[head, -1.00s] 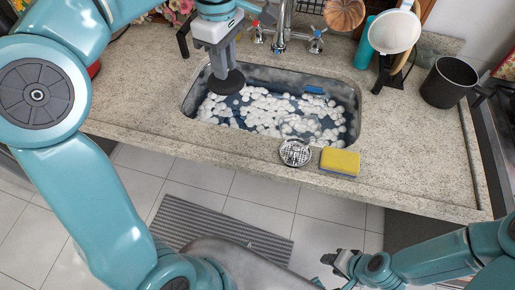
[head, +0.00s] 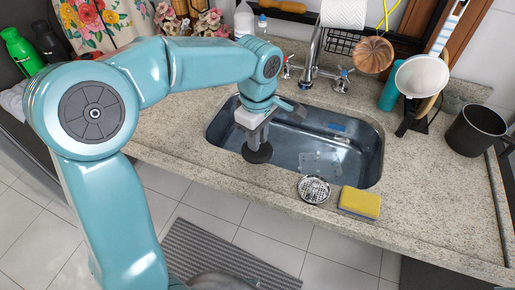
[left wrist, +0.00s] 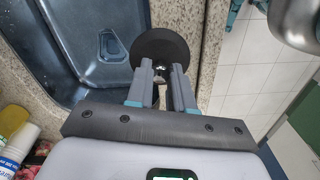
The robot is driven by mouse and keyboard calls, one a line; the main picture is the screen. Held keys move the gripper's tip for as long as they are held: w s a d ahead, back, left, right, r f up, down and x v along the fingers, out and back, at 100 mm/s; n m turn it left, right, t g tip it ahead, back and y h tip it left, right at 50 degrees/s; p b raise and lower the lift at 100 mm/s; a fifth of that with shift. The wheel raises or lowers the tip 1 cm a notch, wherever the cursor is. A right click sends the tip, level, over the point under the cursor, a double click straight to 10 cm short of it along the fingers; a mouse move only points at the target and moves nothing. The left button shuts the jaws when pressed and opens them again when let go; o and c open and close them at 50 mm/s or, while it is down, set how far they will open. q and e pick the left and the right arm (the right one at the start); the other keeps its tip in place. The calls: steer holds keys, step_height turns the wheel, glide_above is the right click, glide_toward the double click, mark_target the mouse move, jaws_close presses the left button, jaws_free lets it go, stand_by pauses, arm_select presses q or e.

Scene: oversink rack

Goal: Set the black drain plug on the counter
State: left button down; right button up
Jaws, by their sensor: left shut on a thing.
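The black drain plug (head: 257,154) is a round dark disc with a small metal knob. My left gripper (head: 256,140) is shut on it and points down near the front left edge of the sink (head: 368,160). In the left wrist view the plug (left wrist: 158,45) shows just beyond the fingertips of the left gripper (left wrist: 162,75), overlapping the front sink rim and the counter strip. I cannot tell whether the plug touches the counter (head: 225,180). The sink holds no foam, and its blue-grey bottom shows. My right gripper is not in view.
A metal strainer (head: 313,189) and a yellow sponge (head: 360,202) lie on the front counter, right of the plug. The faucet (head: 314,60) stands behind the sink. A black pot (head: 476,132) stands at the right. The counter left of the sink is clear.

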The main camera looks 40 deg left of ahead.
arm_select(q)
step_height(320, 180, down, 4)
steer(key=shift+w+f, duration=0.1)
steer(key=shift+f, duration=0.1)
steer(key=shift+f+b, duration=0.2)
steer(key=shift+b, duration=0.1)
steer(key=c, duration=1)
jaws_free()
steer(key=shift+r, duration=0.1)
